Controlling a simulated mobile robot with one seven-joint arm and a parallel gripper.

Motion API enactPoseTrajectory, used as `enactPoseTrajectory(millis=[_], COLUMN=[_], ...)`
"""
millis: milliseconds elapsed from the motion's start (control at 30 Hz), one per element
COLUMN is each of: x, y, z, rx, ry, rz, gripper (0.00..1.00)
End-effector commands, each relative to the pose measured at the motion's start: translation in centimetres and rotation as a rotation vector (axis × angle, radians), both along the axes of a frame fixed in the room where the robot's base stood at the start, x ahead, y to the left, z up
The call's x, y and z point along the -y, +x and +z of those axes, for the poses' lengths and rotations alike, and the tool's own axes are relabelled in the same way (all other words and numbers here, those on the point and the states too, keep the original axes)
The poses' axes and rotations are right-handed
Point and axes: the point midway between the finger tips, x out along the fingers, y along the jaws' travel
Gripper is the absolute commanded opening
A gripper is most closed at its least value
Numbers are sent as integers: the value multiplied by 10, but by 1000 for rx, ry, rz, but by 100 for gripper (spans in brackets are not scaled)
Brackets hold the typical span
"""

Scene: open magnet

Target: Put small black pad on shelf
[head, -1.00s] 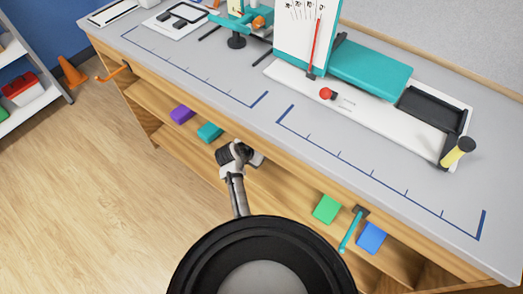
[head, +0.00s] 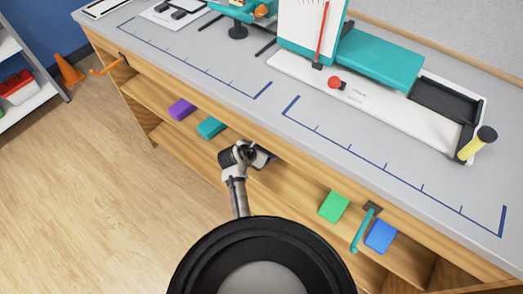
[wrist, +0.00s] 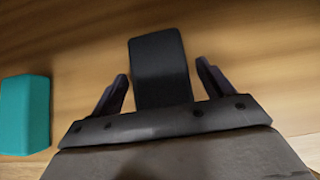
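The small black pad (wrist: 160,52) shows in the wrist view against the wooden shelf (wrist: 265,50). My gripper (wrist: 163,70) is open, with one finger on each side of the pad and a visible gap on both sides. The pad's near end is hidden behind the gripper body. In the head view my gripper (head: 256,156) is at the shelf opening under the grey bench top (head: 190,60), and a dark shape, probably the pad, shows at its right.
A teal block (wrist: 25,112) lies left of my gripper; it also shows in the head view (head: 211,127) beside a purple block (head: 181,109). A green block (head: 334,206), a teal handle (head: 363,229) and a blue block (head: 380,237) are to the right.

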Motion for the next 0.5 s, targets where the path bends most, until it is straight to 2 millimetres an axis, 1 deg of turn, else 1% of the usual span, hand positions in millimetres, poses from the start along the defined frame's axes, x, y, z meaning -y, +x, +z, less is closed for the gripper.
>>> enactPoseTrajectory(millis=[267, 333, 500], x=[0, 1, -12], y=[0, 0, -15], z=[1, 4, 21], rx=[0, 1, 2], ry=[0, -1, 2], rz=[0, -1, 1], gripper=[81, 81, 81])
